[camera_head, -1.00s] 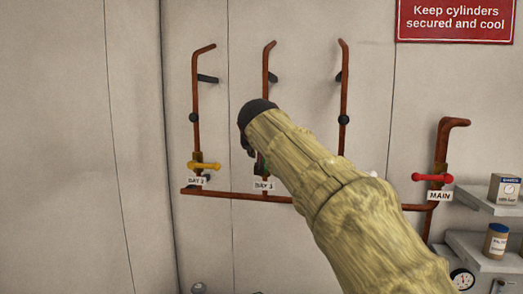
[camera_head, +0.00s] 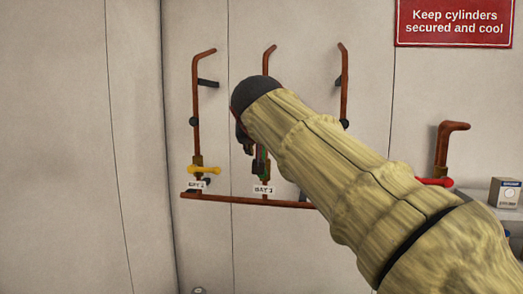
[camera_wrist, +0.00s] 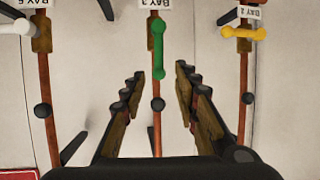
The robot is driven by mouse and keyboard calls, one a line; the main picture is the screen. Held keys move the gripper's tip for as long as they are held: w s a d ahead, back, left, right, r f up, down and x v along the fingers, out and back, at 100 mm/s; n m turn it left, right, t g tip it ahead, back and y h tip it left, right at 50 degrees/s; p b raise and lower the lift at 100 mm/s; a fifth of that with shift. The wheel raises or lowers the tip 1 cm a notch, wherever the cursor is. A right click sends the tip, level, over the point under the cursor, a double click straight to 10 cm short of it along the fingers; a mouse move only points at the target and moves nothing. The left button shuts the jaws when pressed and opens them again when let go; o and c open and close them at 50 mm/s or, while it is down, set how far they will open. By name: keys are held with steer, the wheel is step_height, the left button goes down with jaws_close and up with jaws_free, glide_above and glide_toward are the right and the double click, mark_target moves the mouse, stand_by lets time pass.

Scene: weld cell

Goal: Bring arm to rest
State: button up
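My gripper (camera_wrist: 158,76) is open and empty in the wrist view, its two fingers apart. The green valve handle (camera_wrist: 158,45) on the middle copper pipe shows ahead of the gap between the fingers, with no visible contact. In the head view my sleeved arm reaches from the lower right toward the pipes, and its dark wrist hides most of the gripper (camera_head: 246,140). A little of the green handle (camera_head: 258,155) shows behind it at the middle pipe.
The yellow handle (camera_head: 205,170) is on the left pipe. The red handle (camera_head: 435,182) is partly hidden by my arm. A white handle (camera_wrist: 17,27) shows in the wrist view. A shelf with a box (camera_head: 505,192) stands at right. The left wall is bare.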

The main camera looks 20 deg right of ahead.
steer(key=shift+v, duration=0.75)
steer(key=s+a+f+n+g+y+b, duration=0.1)
steer(key=s+a+f+n+g, duration=0.1)
steer(key=f, duration=0.8)
steer(key=s+a+f+n+g+y+b, duration=0.1)
steer(key=a+f, duration=0.1)
steer(key=f, duration=0.7)
steer(key=s+a+f+g+y+b, duration=0.1)
steer(key=s+a+f+b, duration=0.1)
steer(key=s+f+b, duration=0.7)
steer(key=s+a+f+n+g+y+b, duration=0.1)
steer(key=s+f+b, duration=0.7)
steer(key=f, duration=1.8)
steer(key=s+a+f+g+y+b, duration=0.1)
steer(key=s+f+b, duration=0.8)
steer(key=f, duration=0.9)
steer(key=shift+s+a+f+n+g+y+b, duration=0.35)
steer(key=shift+s+a, duration=0.45)
steer(key=shift+s, duration=0.4)
steer(key=shift+d+r, duration=0.1)
steer(key=shift+r, duration=0.05)
